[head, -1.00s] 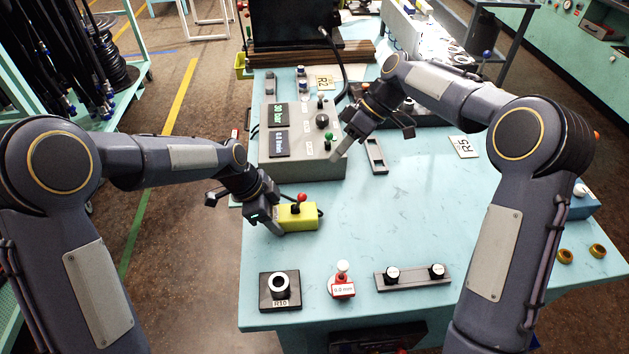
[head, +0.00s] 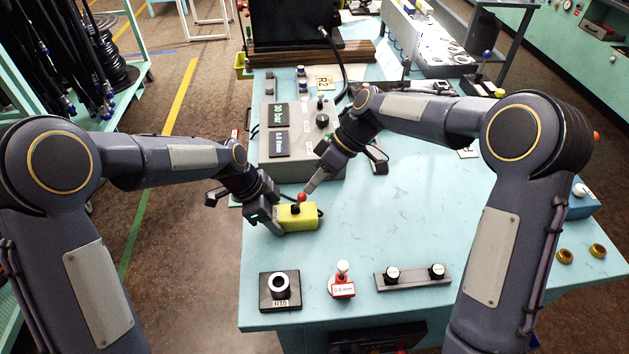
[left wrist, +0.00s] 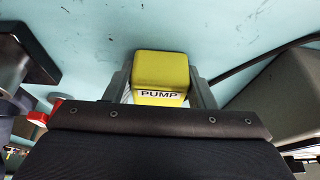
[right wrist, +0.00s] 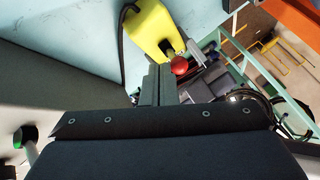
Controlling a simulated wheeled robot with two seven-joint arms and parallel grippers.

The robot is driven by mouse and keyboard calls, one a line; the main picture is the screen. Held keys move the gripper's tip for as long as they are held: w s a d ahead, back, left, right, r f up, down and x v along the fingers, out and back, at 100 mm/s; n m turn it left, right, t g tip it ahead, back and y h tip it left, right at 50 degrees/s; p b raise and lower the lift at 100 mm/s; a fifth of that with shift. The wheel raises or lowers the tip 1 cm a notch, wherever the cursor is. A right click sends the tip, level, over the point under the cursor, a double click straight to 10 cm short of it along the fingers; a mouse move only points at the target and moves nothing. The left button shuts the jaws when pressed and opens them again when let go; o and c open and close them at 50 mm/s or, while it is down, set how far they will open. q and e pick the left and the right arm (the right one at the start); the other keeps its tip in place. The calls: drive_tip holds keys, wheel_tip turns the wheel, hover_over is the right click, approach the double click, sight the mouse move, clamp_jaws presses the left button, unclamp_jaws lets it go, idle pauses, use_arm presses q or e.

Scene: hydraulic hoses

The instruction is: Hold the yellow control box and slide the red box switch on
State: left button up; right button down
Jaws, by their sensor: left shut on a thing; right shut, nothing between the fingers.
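The yellow control box (head: 299,218) stands on the teal table with a red ball-topped switch (head: 302,197) on its top. My left gripper (head: 280,220) is shut on the box from its left side. In the left wrist view the box (left wrist: 161,75), labelled PUMP, sits between the two fingers. My right gripper (head: 307,190) is shut and empty, its fingertips right by the red knob. In the right wrist view the shut fingers (right wrist: 160,75) are beside the red knob (right wrist: 180,66) and the yellow box (right wrist: 150,30). I cannot tell whether they touch the knob.
A grey console (head: 290,166) with displays and knobs stands just behind the box. The table right of the box is clear.

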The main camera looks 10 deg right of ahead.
drive_tip(key=shift+a+r+h, duration=0.35)
drive_tip(key=shift+a+h, duration=0.3)
drive_tip(key=shift+h, duration=0.45)
drive_tip(key=shift+a+r+h, duration=0.2)
drive_tip(key=shift+a+h, duration=0.25)
drive_tip(key=shift+h, duration=0.15)
drive_tip(key=a+h, duration=0.1)
drive_tip(key=h, duration=0.1)
drive_tip(key=a+h, duration=0.2)
drive_tip(key=shift+r+m, duration=0.2)
drive_tip(key=shift+m, duration=0.1)
drive_tip(key=shift+r, duration=0.1)
drive_tip(key=shift+r, duration=0.75)
